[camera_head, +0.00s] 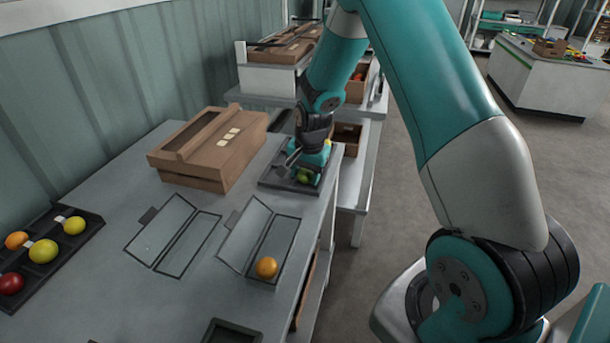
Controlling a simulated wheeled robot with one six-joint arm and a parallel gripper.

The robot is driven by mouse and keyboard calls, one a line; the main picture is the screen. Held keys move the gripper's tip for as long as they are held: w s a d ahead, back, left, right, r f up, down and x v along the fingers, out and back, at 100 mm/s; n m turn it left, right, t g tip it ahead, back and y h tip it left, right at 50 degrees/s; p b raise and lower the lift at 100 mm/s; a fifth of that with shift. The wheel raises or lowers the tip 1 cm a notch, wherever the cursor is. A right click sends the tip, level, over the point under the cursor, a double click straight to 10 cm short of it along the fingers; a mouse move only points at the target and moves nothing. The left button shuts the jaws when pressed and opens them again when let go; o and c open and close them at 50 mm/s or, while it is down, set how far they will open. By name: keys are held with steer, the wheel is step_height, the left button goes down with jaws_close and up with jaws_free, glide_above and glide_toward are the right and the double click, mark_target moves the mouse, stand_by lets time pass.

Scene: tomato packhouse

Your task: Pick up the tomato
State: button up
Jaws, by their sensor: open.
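My gripper (306,168) points down over a dark tray (272,181) at the far right edge of the grey table. A green-yellow tomato (305,179) lies in that tray, right at the jaws and partly hidden by them. The jaws are open; I cannot tell whether they touch it. An orange tomato (266,267) sits in an open clear clamshell (284,237). At the left, a dark tray (62,266) holds a red tomato (11,284), an orange one (16,240) and two yellow ones (43,251).
An empty open clamshell (188,243) lies mid-table. A small dark tray (231,333) is at the front edge. More boxes (355,88) stand behind my arm.

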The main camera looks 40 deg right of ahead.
steer(key=c, duration=0.3)
steer(key=shift+c, duration=0.2)
steer(key=shift+r, duration=0.1)
